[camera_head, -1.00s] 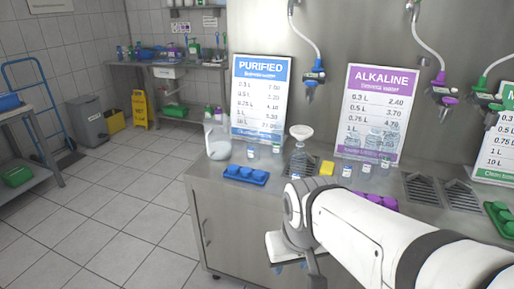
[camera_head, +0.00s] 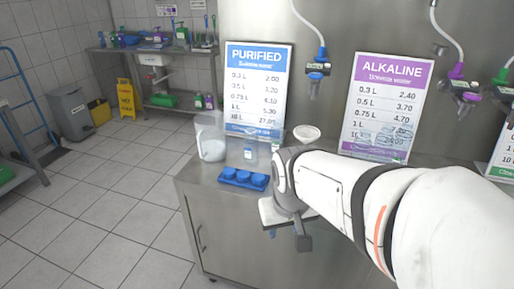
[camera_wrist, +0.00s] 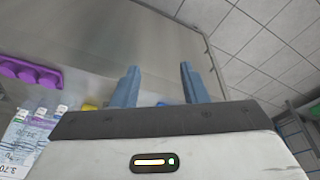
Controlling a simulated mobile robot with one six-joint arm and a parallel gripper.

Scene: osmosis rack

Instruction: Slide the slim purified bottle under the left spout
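A small clear bottle with a blue label (camera_head: 250,151) stands on the steel counter (camera_head: 203,176), between the clear jug and my arm; I cannot tell whether it is the slim one. The left spout (camera_head: 318,66) has a blue fitting and hangs from a white hose on the back wall, right of the PURIFIED sign. My gripper (camera_wrist: 158,78) is open and empty in the wrist view, its two blue fingers apart over bare steel. In the head view it is mostly hidden below my wrist, at the counter's front edge. My arm hides the counter below the spout.
A clear jug (camera_head: 211,143), a blue cap tray (camera_head: 243,179) and a white funnel (camera_head: 306,133) stand on the counter. PURIFIED (camera_head: 257,85) and ALKALINE (camera_head: 385,105) signs stand behind. A purple tray (camera_wrist: 30,72) and several bottles show at left in the wrist view.

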